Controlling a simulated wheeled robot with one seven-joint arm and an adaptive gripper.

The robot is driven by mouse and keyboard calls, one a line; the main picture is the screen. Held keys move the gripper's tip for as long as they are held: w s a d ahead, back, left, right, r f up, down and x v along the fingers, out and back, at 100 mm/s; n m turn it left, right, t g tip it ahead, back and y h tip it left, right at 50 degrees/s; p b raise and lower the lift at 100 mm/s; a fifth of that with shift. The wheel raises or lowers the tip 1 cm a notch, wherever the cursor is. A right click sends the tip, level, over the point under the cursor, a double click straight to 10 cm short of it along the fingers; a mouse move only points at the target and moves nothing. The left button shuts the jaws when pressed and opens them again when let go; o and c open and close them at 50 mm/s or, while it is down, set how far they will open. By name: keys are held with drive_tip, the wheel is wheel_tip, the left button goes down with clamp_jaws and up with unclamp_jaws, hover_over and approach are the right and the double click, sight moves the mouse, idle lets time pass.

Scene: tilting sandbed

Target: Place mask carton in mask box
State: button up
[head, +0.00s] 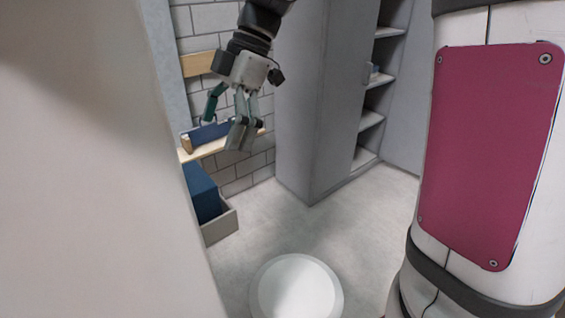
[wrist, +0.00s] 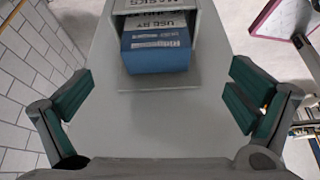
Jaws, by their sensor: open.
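In the wrist view, a blue carton (wrist: 156,54) with a white lettered label sits in the mouth of a grey open-fronted box (wrist: 198,24), and its blue end sticks out. In the head view my gripper (head: 223,128) hangs near the brick wall, in front of a wooden shelf. I cannot clearly identify this carton in the head view.
The wooden shelf (head: 218,146) holds a dark blue item (head: 208,131). Below it a large blue block (head: 202,192) stands in a grey bin (head: 222,224). A tall grey cabinet (head: 318,110) stands right of my gripper. Pale floor (head: 350,215) lies open before it.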

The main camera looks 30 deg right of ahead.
drive_tip(key=s+d+m+t+h, duration=0.2)
drive_tip(key=s+d+m+t, duration=0.1)
drive_tip(key=s+m, duration=0.6)
drive_tip(key=s+d+m+t+h, duration=0.3)
drive_tip(key=s+m, duration=0.6)
drive_tip(key=m, duration=0.1)
drive_tip(key=shift+s+f+t+h, duration=0.3)
drive_tip(key=shift+s, duration=0.1)
drive_tip(key=shift+c, duration=0.6)
